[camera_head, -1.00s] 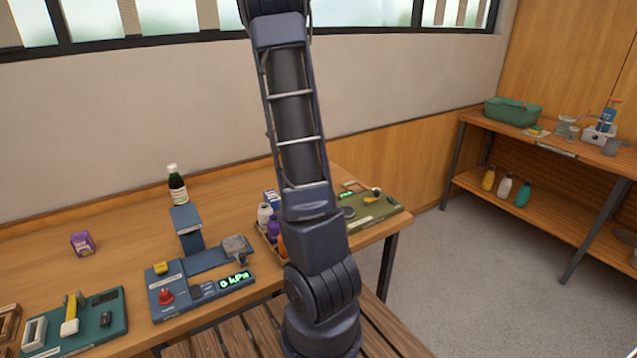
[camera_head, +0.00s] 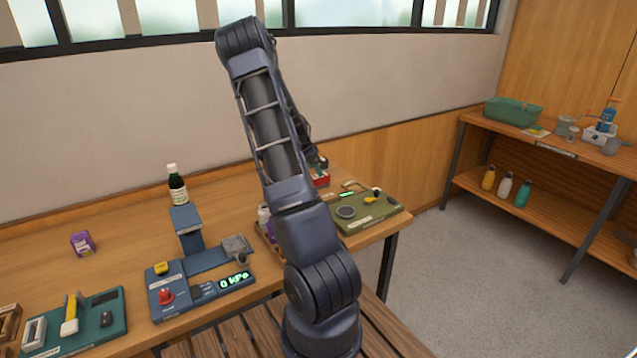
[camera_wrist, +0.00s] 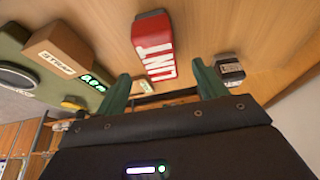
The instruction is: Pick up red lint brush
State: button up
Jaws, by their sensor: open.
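The red lint brush (camera_wrist: 153,45) shows in the wrist view as a red block with white "LINT" lettering and a grey end, on the wooden tabletop. My gripper (camera_wrist: 163,88) is open, its two green fingers spread apart and empty. The brush appears just beyond the fingertips, in line with the gap between them. In the head view a small red item (camera_head: 321,178) peeks out behind my arm near the back of the table; I cannot tell for sure that it is the brush.
An olive board (camera_head: 368,212) with a round disc lies right of my arm; its labelled block (camera_wrist: 60,55) shows close by in the wrist view. A dark labelled item (camera_wrist: 230,70) stands right of the brush. A blue press device (camera_head: 200,282) and dark bottle (camera_head: 177,186) are left.

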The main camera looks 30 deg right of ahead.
aim_at(320, 179)
jog(key=x, duration=0.6)
jog(key=shift+d+f, duration=0.3)
jog(key=shift+f, duration=0.25)
jog(key=shift+f, duration=0.2)
dwell(0.4)
jog(key=c, duration=1.1)
jog(key=shift+r, duration=0.1)
